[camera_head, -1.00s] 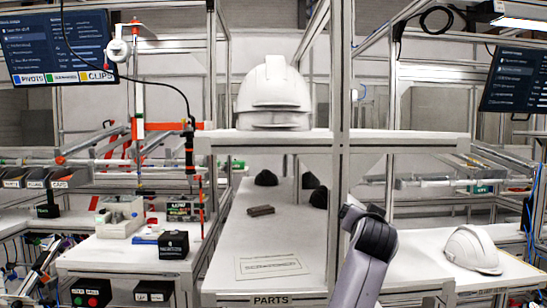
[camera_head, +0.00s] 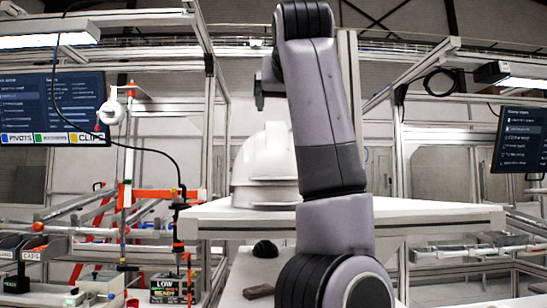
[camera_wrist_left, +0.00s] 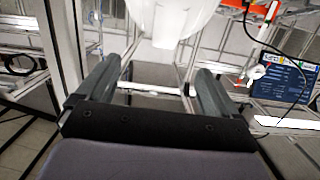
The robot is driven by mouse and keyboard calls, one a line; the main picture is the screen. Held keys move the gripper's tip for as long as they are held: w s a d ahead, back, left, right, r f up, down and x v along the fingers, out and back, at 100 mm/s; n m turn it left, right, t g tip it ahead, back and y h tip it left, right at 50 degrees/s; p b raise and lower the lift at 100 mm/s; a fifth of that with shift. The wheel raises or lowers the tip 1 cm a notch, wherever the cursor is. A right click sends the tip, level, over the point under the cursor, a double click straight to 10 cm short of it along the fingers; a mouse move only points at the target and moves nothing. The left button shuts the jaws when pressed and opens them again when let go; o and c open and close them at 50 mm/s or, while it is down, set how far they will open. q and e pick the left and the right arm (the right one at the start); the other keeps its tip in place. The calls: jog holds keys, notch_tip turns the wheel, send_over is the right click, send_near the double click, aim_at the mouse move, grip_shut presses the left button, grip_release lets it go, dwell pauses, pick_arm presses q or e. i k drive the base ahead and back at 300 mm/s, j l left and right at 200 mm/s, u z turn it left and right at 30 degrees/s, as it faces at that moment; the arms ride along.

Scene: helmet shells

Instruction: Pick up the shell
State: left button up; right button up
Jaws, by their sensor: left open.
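The white helmet shell (camera_head: 262,165) sits on the raised white shelf (camera_head: 430,214) in the head view. My left arm stands in front and hides its right side. My left gripper (camera_head: 260,100) shows small and dark above the shell, partly behind my arm. In the left wrist view, the gripper (camera_wrist_left: 158,85) is open and empty, its two fingers wide apart. A white shell (camera_wrist_left: 172,18) shows beyond the fingertips, cut off by the top edge. My right gripper is not in view.
Under the shelf, a black rounded part (camera_head: 265,249) and a dark flat block (camera_head: 258,291) lie on a white table. Metal frame posts stand near the shelf. A black LOW box (camera_head: 170,288) sits at the lower left. The shelf right of my arm is clear.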

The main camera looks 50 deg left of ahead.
aim_at(268, 158)
jog(key=i+j, duration=0.15)
jog(key=j, duration=0.2)
jog(key=i+j, duration=0.2)
jog(key=j, duration=0.15)
jog(key=i+j, duration=0.15)
jog(key=j, duration=0.2)
